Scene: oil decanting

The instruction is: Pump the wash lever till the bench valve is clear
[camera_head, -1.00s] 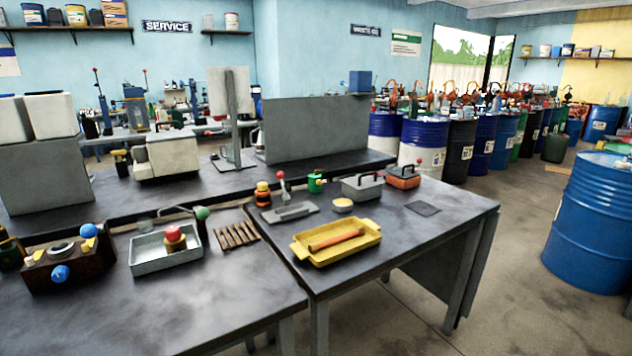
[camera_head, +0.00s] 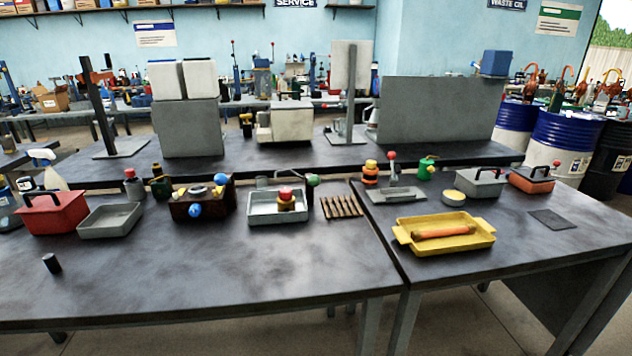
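A grey metal tray (camera_head: 262,218) stands on the dark bench, right of centre-left. In it sits a small valve-like piece (camera_head: 286,200) with a red top and yellow-brown body. A lever with a green ball knob (camera_head: 313,180) rises behind the tray's right end; it looks like the wash lever. Another lever with a red ball (camera_head: 392,157) stands on a grey plate (camera_head: 398,197) on the right table. A brown block with blue knobs (camera_head: 203,207) sits left of the tray. I cannot tell how clean the valve piece is. Neither of my grippers is in view.
A yellow tray (camera_head: 470,240) with an orange roller lies on the right table. A slatted wooden rack (camera_head: 342,207) lies beside the grey tray. A red toolbox (camera_head: 55,213), an empty grey tray (camera_head: 110,220) and a small black cylinder (camera_head: 51,263) are at left.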

